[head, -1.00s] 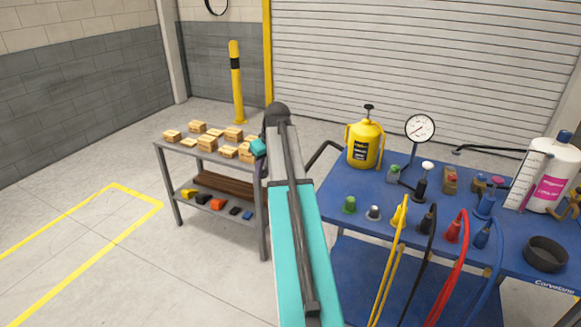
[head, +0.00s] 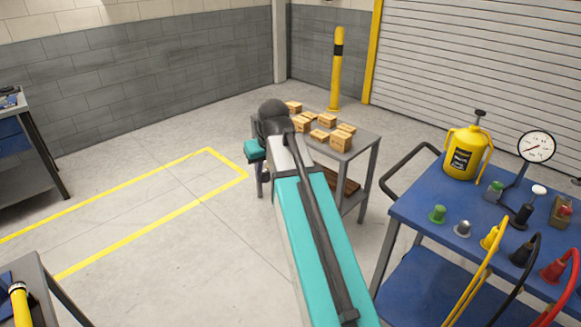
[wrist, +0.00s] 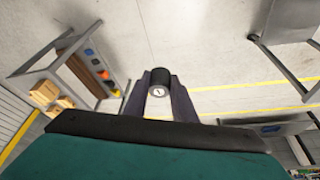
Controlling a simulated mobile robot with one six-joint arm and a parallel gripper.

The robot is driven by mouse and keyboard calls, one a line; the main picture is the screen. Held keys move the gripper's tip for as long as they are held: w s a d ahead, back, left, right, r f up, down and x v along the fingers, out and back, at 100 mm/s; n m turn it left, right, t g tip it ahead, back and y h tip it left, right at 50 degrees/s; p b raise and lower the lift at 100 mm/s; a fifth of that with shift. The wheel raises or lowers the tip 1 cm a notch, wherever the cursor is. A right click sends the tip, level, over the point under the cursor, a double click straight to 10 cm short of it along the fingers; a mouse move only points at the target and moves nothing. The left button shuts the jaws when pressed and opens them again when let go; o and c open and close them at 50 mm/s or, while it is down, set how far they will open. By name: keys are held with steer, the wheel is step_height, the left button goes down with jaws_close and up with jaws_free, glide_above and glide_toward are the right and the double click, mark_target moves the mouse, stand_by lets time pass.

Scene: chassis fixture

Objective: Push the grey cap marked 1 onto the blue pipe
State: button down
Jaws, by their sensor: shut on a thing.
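In the wrist view my gripper (wrist: 160,92) is shut on a dark grey cap (wrist: 160,76). A pale round mark with a 1 shows on the cap's end. The cap sits between the two dark fingers, above open floor. In the head view my arm reaches forward, and its teal wrist part (head: 255,150) is left of the shelf with boxes; the fingers and the cap are hidden there. I cannot make out the blue pipe for certain in either view.
A grey shelf with cardboard boxes (head: 371,140) stands just right of my wrist. A blue table (head: 415,205) with fittings and hoses is at right. A grey bench (head: 45,284) with a yellow cylinder (head: 19,302) is at lower left. Floor between is clear.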

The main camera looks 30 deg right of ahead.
steer(key=s+a, duration=0.2)
steer(key=a, duration=1.1)
steer(key=shift+s+r, duration=0.25)
steer(key=shift+s, duration=0.15)
